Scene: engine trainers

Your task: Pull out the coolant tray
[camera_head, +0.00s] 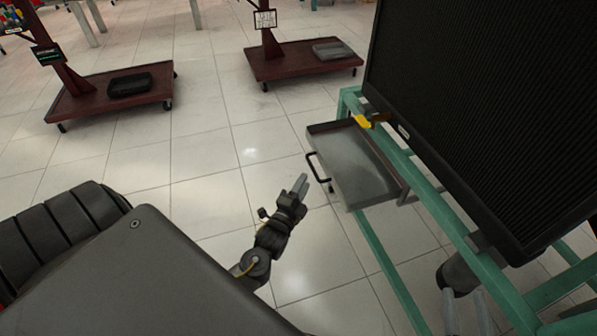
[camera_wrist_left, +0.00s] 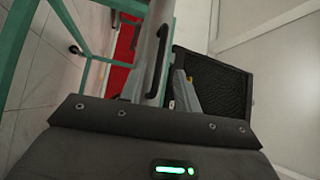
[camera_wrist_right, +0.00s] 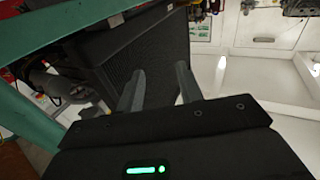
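The coolant tray (camera_head: 358,166) is a shallow grey metal tray on the green frame, below the black radiator. It juts out to the left of the frame in the head view. Its dark bar handle (camera_head: 317,168) is on the left side and also shows in the left wrist view (camera_wrist_left: 158,65). My left gripper (camera_head: 301,183) is just short of the handle. In the left wrist view its fingers (camera_wrist_left: 160,88) are apart, with the handle ahead between them and no clear contact. My right gripper (camera_wrist_right: 159,88) is open and empty, facing the radiator (camera_wrist_right: 155,50).
The green frame (camera_head: 378,258) and the large black radiator (camera_head: 485,95) fill the right of the head view. Two dark red wheeled stands (camera_head: 85,103) (camera_head: 285,68) are farther back. The tiled floor left of the tray is clear.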

